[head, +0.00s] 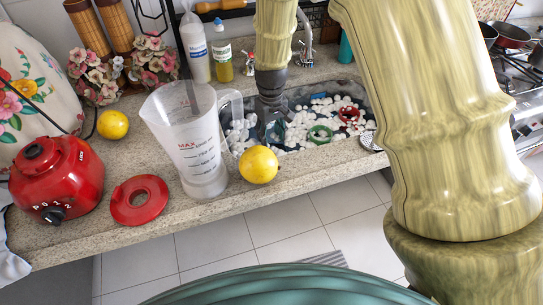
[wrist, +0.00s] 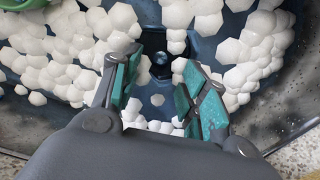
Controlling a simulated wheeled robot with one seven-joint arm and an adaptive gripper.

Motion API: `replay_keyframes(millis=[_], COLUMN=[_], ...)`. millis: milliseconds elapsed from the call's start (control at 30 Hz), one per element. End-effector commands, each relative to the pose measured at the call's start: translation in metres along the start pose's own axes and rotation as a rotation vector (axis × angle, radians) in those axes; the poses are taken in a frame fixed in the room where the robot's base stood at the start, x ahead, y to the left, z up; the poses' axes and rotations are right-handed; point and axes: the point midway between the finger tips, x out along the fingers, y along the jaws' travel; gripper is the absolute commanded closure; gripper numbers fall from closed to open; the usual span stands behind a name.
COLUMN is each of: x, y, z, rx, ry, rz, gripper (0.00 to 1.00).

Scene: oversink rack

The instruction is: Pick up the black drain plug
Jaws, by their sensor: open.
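A black piece with a small round bluish knob, which looks like the drain plug (wrist: 158,45), lies on the sink floor in the wrist view. It sits just beyond the gap between my fingertips, with white foam-like lumps around it. My gripper (wrist: 158,88) is open, with its teal finger pads apart and nothing between them. In the head view my gripper (head: 274,128) points down into the sink (head: 292,98). The plug cannot be made out there. I cannot tell the exact height of the fingertips above the plug.
White lumps (head: 295,134) fill much of the sink, with a green ring (head: 320,134) and a red item (head: 348,115) among them. A clear jug (head: 190,130) and a yellow fruit (head: 258,165) stand left of the sink. Bottles (head: 194,48) and a faucet (head: 303,55) stand behind.

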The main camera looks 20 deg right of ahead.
Motion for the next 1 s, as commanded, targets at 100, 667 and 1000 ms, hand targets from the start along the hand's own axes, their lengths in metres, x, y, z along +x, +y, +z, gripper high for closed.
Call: replay_keyframes(millis=[100, 667, 1000], x=[0.010, 0.053, 0.068], y=[0.000, 0.000, 0.001], z=[0.000, 0.004, 0.003], rx=[0.001, -0.001, 0.000], ry=[0.000, -0.002, 0.001], rz=[0.000, 0.000, 0.001], gripper=[0.56, 0.56, 0.56])
